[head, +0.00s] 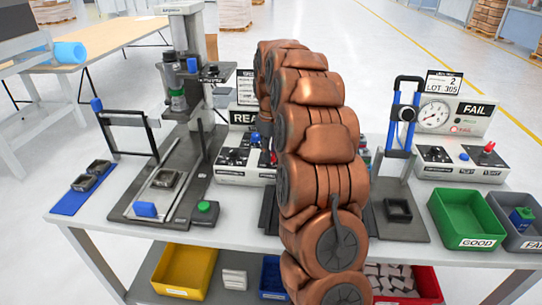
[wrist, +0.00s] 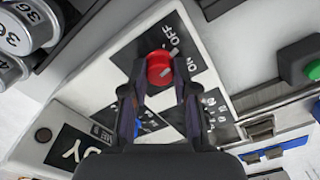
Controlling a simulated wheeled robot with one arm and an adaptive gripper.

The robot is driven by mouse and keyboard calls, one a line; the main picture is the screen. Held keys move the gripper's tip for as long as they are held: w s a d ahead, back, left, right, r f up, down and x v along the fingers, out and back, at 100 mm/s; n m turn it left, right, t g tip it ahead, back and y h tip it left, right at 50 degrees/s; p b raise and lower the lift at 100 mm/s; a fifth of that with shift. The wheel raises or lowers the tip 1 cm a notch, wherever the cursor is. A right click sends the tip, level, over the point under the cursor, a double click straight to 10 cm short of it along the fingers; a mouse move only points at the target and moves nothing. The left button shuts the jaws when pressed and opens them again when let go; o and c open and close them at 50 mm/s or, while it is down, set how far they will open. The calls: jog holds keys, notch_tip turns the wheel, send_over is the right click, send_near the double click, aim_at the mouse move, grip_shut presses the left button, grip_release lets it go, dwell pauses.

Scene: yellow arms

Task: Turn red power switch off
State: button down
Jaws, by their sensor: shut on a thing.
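The red power switch (wrist: 159,65) is a round red knob on a pale control box (wrist: 110,75), with a dark plate reading ON and OFF beside it in the wrist view. My gripper (wrist: 159,78) has its two dark fingers closed on opposite sides of the knob. A pale mark shows on the knob's right part; I cannot tell exactly which label it points at. In the head view the control box (head: 236,156) stands mid-table, partly behind my copper arm. My gripper and the red switch are hidden there.
A press stand (head: 185,90) with a green button (head: 205,211) is left of the box. A gauge station marked FAIL (head: 455,120), with another red knob (head: 488,148), is at the right. Green (head: 468,243) and grey (head: 520,243) bins sit at the right edge.

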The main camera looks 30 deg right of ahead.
jog(key=n, duration=0.6)
jog(key=shift+n, duration=0.3)
dwell(0.4)
jog(key=c, duration=0.9)
grip_release()
jog(key=shift+r, duration=0.15)
jog(key=shift+r, duration=5.85)
